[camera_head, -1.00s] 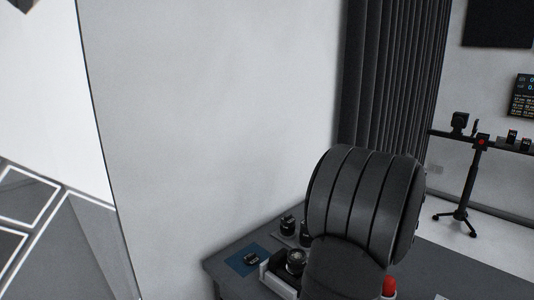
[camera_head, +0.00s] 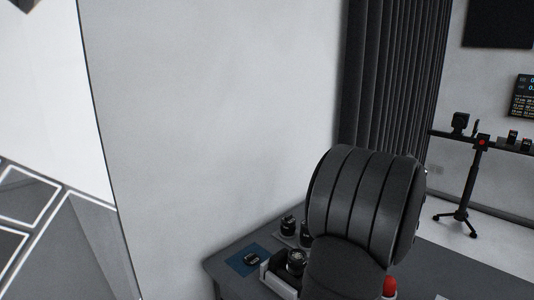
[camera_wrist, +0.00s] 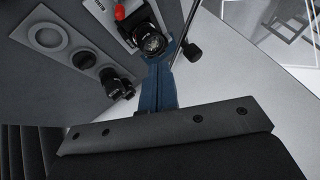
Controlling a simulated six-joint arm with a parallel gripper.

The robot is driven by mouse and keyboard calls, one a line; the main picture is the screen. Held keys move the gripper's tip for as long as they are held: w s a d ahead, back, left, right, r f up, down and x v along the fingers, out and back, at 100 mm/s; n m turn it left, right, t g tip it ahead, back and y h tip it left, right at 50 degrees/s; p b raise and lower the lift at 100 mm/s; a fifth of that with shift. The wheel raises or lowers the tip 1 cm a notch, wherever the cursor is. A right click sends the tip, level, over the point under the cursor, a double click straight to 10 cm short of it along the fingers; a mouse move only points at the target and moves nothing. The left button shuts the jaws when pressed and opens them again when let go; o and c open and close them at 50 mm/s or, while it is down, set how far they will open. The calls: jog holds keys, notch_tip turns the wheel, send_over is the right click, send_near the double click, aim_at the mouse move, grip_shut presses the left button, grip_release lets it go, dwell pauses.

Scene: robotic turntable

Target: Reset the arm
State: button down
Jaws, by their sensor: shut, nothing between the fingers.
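In the wrist view, my gripper (camera_wrist: 159,72) points out from its dark bracket at the bottom, with its two blue fingers shut together. Nothing shows between them. The fingers are above the table's edge area, close to a black camera (camera_wrist: 150,42) in a white tray. I cannot tell the gap in height. In the head view, my own dark arm link fills the lower middle and hides my gripper and part of the table (camera_head: 225,276).
Black items (camera_wrist: 115,82) stand on a grey plate. A red-topped object (camera_head: 389,286) is at the right. A wall (camera_head: 210,120) and dark curtain (camera_head: 390,75) stand behind.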

jog(key=w+d+f+v, duration=0.1)
jog(key=v, duration=0.9)
jog(key=s+a+r+x, duration=0.1)
jog(key=a+x, duration=0.1)
jog(key=x, duration=0.8)
jog(key=s+d+m+t+h, duration=0.35)
jog(key=s+d+m, duration=0.35)
jog(key=d+m, duration=0.3)
jog(key=s+d+r+n, duration=0.1)
jog(key=s+d+r, duration=0.3)
jog(key=r, duration=0.4)
jog(key=shift+s+d+t+y, duration=0.2)
jog(key=shift+s+t+y, duration=0.2)
jog(key=shift+s, duration=0.3)
